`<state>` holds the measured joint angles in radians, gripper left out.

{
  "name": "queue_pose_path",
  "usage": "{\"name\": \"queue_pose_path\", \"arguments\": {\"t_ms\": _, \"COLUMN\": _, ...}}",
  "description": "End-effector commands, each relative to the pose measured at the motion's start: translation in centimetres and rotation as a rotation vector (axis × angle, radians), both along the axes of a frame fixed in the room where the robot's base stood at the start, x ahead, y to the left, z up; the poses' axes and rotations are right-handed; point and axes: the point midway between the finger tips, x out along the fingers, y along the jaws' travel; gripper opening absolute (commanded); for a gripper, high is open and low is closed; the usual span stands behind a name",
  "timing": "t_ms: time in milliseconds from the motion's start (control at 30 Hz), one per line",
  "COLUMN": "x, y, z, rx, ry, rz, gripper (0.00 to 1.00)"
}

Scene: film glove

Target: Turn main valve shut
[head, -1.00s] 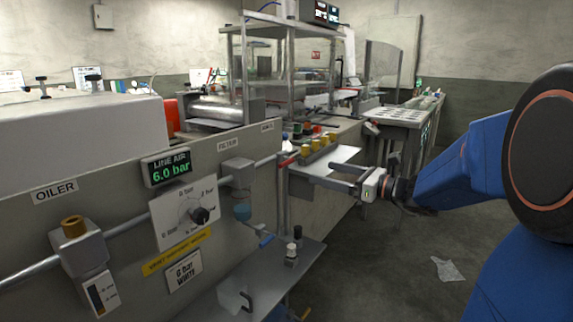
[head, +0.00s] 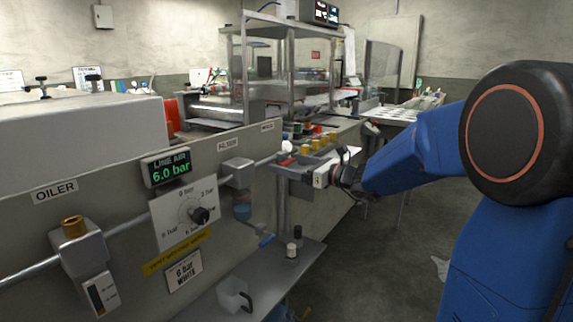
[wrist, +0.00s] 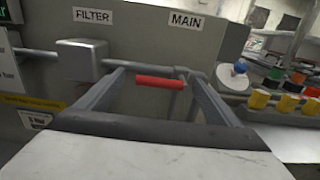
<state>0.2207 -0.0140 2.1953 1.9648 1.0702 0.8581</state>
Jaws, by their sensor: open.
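The main valve's red lever (wrist: 160,82) shows in the wrist view below the MAIN label (wrist: 187,20). It lies roughly level in the picture, just below the grey pipe. My gripper (wrist: 152,74) is open, and the lever appears between its two fingers, nearer the right one. I cannot tell whether either finger touches it. In the head view my gripper (head: 281,169) is at the right end of the panel, at the pipe's end, and the lever is hidden or too small to make out. The LINE AIR display (head: 167,167) reads 6.0 bar.
The grey filter block (wrist: 82,57) sits left of my fingers. A white and blue round part (wrist: 233,76) is close to the right finger. A lower shelf (head: 270,275) holds small items. Floor at right is open.

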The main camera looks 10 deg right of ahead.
Motion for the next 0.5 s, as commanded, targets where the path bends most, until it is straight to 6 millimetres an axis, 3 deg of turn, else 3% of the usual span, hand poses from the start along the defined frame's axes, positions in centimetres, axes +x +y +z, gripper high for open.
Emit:
{"name": "queue_pose_path", "arguments": {"t_ms": 467, "x": 1.00, "y": 0.91, "z": -0.05, "rx": -0.001, "ry": 0.001, "rz": 0.000, "gripper": 0.86}}
{"name": "queue_pose_path", "arguments": {"t_ms": 500, "x": 0.99, "y": 0.90, "z": -0.05, "rx": -0.001, "ry": 0.001, "rz": 0.000, "gripper": 0.81}}
